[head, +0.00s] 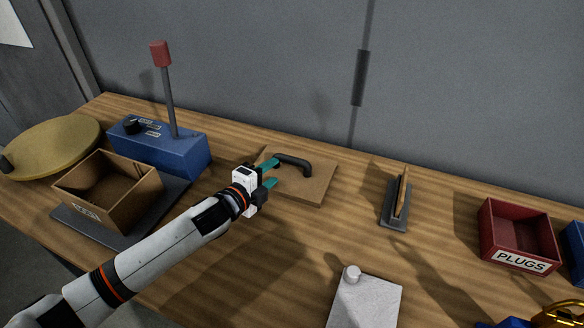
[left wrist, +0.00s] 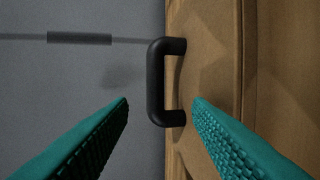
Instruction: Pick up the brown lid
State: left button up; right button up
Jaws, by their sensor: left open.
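The brown lid (head: 318,188) is a flat square board lying on the wooden table near the wall. Its black arched handle (head: 293,163) stands on its top, toward the far side. My left gripper (head: 274,172) is open and empty, with its teal fingers at the lid's left side, pointing toward the handle. In the left wrist view the handle (left wrist: 155,85) appears ahead, between and beyond the two open fingertips (left wrist: 160,101). No contact with the handle is visible. My right gripper is not in view.
An open brown box (head: 108,190) and a blue unit (head: 165,150) with a red-topped post stand left. A round tan disc (head: 50,148) lies far left. A slotted stand (head: 396,208), a silver block (head: 366,300) and a red PLUGS bin (head: 515,232) are right of the lid.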

aim_at(285, 161)
pick_arm(q)
jog(key=shift+w+d, duration=0.3)
jog(key=shift+w, duration=0.15)
jog(key=p+x, duration=0.1)
jog(key=x, duration=0.3)
jog(key=shift+w+d+r, duration=0.1)
jog(key=shift+w, duration=0.1)
grip_shut()
